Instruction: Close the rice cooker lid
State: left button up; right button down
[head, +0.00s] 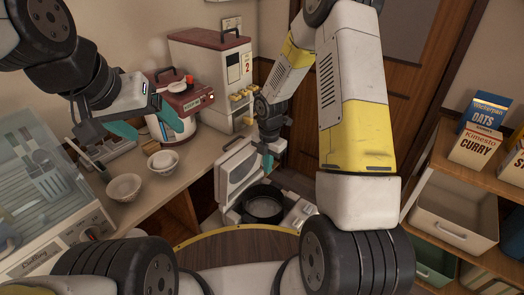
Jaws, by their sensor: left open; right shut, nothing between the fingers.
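The white rice cooker (298,212) stands low beside the counter, with its dark inner pot (264,208) showing. Its lid (237,172) is open and stands roughly upright at the left of the pot. My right gripper (268,160) is shut and empty. It appears just right of the lid's upper right edge, above the pot; I cannot tell whether it touches the lid. My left gripper (150,123) is open and empty above the counter, left of the cooker, in front of the red-topped pot.
The counter (140,205) holds two white bowls (125,187), a red-and-white hot-water pot (186,98), a tall rice dispenser (222,70) and a dish dryer (70,215). A shelf with boxes (476,147) and a bin (455,220) stands at the right.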

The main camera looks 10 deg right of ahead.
pick_arm(q)
jog(key=shift+w+r, duration=0.1)
jog(key=shift+w, duration=0.15)
jog(key=c, duration=0.7)
jog(key=shift+n+g, duration=0.5)
jog(key=shift+n, duration=0.2)
jog(key=w, duration=0.5)
jog(key=shift+d+r, duration=0.25)
jog(key=shift+r, duration=0.15)
grip_shut()
jog(key=w+d+f+n+g+y, duration=0.1)
jog(key=w+d+f+n, duration=0.15)
jog(key=w, duration=0.45)
jog(key=w+d+f+n+g, duration=0.15)
jog(key=w+f, duration=0.25)
jog(key=w, duration=0.4)
jog(key=w+d+f+n+g+y, duration=0.1)
jog(key=w+d+f+n, duration=0.2)
jog(key=w, duration=0.4)
jog(key=w+d+f, duration=0.1)
jog(key=w+f, duration=0.2)
jog(key=f, duration=0.6)
jog(key=w+d+f+n+y, duration=0.1)
jog(key=w+d+f, duration=0.1)
jog(key=f, duration=0.8)
jog(key=shift+w+d+f+g, duration=0.25)
jog(key=shift+w+g, duration=0.1)
jog(key=shift+w, duration=0.4)
